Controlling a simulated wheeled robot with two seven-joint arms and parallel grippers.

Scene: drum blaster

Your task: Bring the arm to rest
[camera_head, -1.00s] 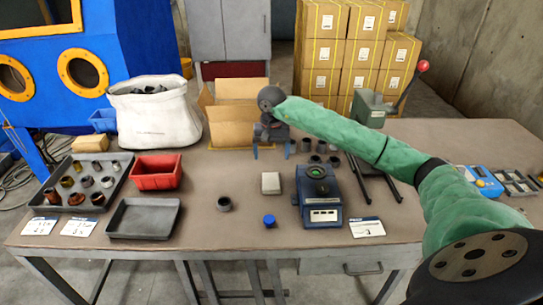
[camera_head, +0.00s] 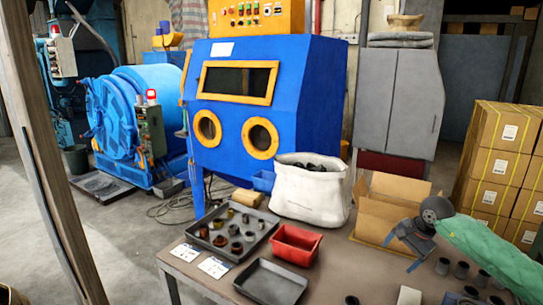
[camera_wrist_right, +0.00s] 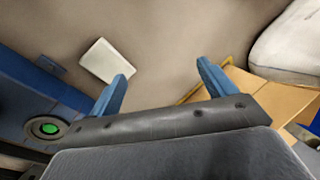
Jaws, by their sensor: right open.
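My right arm (camera_head: 492,250) is green and reaches in from the right edge of the head view. Its gripper (camera_head: 402,250) hangs above the table, just in front of the open cardboard box. In the right wrist view the two blue fingers (camera_wrist_right: 162,72) are spread apart with nothing between them. A pale block (camera_wrist_right: 105,60) lies on the table beyond the fingers, apart from them. My left gripper is not in view.
The table (camera_head: 345,265) holds an open cardboard box (camera_head: 385,222), a white bag (camera_head: 310,195), a red bin (camera_head: 297,245), a grey tray of small parts (camera_head: 213,253) and an empty tray (camera_head: 270,284). A device with a green button (camera_wrist_right: 48,128) is near the gripper.

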